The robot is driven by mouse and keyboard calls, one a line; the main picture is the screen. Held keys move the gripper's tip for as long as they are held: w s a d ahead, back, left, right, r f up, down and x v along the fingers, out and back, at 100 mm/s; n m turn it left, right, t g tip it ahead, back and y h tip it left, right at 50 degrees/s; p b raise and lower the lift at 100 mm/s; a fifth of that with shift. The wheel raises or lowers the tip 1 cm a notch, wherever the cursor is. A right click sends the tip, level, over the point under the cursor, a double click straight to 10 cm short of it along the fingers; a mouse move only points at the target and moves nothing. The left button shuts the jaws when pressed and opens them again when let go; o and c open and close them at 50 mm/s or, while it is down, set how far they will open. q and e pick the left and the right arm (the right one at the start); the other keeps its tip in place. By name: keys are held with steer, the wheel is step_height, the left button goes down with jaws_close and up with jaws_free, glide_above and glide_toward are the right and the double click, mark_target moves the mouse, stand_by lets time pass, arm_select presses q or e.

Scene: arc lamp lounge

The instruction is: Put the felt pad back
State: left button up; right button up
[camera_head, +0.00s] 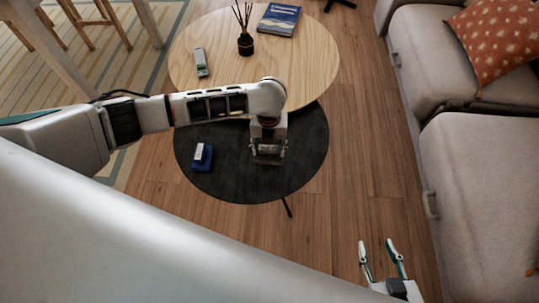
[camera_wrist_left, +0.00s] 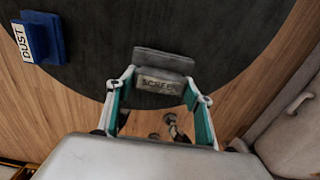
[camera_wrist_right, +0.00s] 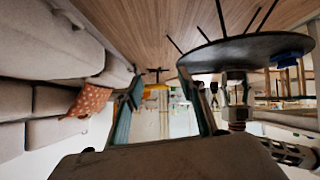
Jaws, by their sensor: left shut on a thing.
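A grey pad with a label reading SCREEN (camera_wrist_left: 163,62) sits between the fingertips of my left gripper (camera_wrist_left: 158,92) in the left wrist view. My left gripper is shut on it by its labelled part. In the head view my left gripper (camera_head: 267,158) points down over the right part of the black round table (camera_head: 235,180). I cannot tell whether the pad touches the tabletop. A blue block with a white label reading DUST (camera_wrist_left: 42,42) rests on the black table, also seen in the head view (camera_head: 203,158). My right gripper (camera_head: 379,246) is open and empty, low at the right.
A higher wooden round table (camera_head: 310,55) partly overlaps the black one. It holds a reed diffuser (camera_head: 245,44), a blue book (camera_head: 279,19) and a grey-green remote-like object (camera_head: 201,62). A grey sofa (camera_head: 475,170) with an orange cushion (camera_head: 497,40) stands right. Wooden floor lies between.

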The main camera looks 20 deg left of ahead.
mark_target(269, 157)
arm_select(q)
steer(key=f, duration=0.1)
steer(key=f+b, duration=0.1)
steer(key=f, duration=0.3)
steer(key=shift+s+f+b, duration=0.15)
steer(key=shift+s+b, duration=0.1)
steer(key=shift+b, duration=0.05)
steer(key=shift+w, duration=0.15)
steer(key=shift+w+r, duration=0.1)
steer(key=shift+r, duration=0.1)
steer(key=shift+f, duration=0.2)
steer(key=o, duration=1.3)
steer(key=shift+c, duration=0.2)
arm_select(e)
steer(key=shift+a+f, duration=0.2)
steer(key=shift+a, duration=0.05)
